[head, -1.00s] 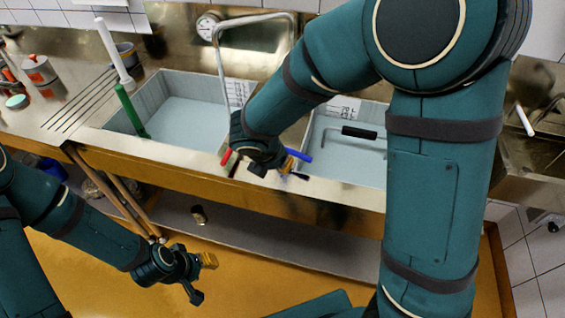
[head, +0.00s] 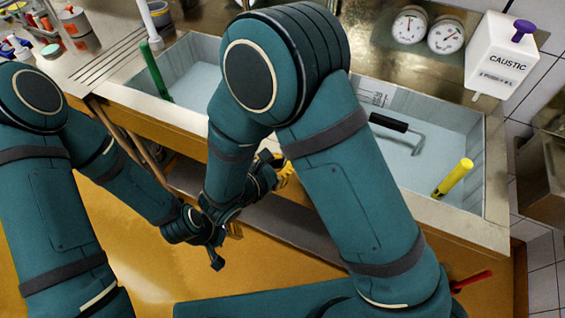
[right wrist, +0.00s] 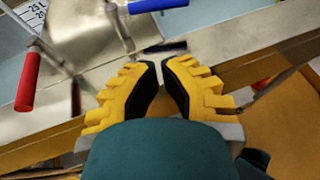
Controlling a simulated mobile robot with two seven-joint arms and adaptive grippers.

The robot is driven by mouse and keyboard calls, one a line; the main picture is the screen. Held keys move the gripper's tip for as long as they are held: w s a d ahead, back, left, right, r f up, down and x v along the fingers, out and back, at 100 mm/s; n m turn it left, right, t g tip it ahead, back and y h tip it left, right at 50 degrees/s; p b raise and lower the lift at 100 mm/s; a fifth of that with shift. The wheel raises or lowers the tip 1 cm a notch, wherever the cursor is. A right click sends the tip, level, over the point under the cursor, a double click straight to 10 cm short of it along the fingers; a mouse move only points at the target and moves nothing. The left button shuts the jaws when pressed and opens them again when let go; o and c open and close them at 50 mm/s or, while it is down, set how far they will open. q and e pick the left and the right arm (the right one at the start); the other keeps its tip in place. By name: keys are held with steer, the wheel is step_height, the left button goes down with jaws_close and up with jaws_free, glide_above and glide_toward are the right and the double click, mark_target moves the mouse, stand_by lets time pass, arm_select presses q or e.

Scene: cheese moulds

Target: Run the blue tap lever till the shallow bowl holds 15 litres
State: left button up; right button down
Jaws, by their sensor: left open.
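The blue tap lever (right wrist: 158,5) shows at the top of the right wrist view, just beyond my right gripper's fingertips and apart from them; my right arm hides it in the head view. My right gripper (right wrist: 160,66) has a gap between its yellow fingers and nothing in it; in the head view it shows (head: 284,172) in front of the counter. My left gripper (head: 224,245) is open and low before the counter. Two basins show, left (head: 185,85) and right (head: 440,140); I cannot tell which is the shallow bowl, nor any water level.
A red lever (right wrist: 27,82) stands left of the blue one. A black-handled tool (head: 388,122) and a yellow pipe (head: 455,178) are in the right basin, a green pipe (head: 155,72) in the left. A caustic dispenser (head: 503,55) and two dials (head: 410,25) are at the back.

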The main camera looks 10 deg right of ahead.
steer(key=x, duration=0.7)
steer(key=shift+d, duration=0.1)
steer(key=shift+w+d+r, duration=0.35)
steer(key=shift+w+d, duration=0.35)
steer(key=shift+d, duration=0.15)
steer(key=shift+w+d+r, duration=0.1)
steer(key=shift+w+d, duration=0.35)
steer(key=shift+d, duration=0.1)
steer(key=shift+w+d+r+b, duration=0.1)
steer(key=shift+w+d+b, duration=0.25)
steer(key=shift+d+b, duration=0.15)
steer(key=shift+d, duration=0.1)
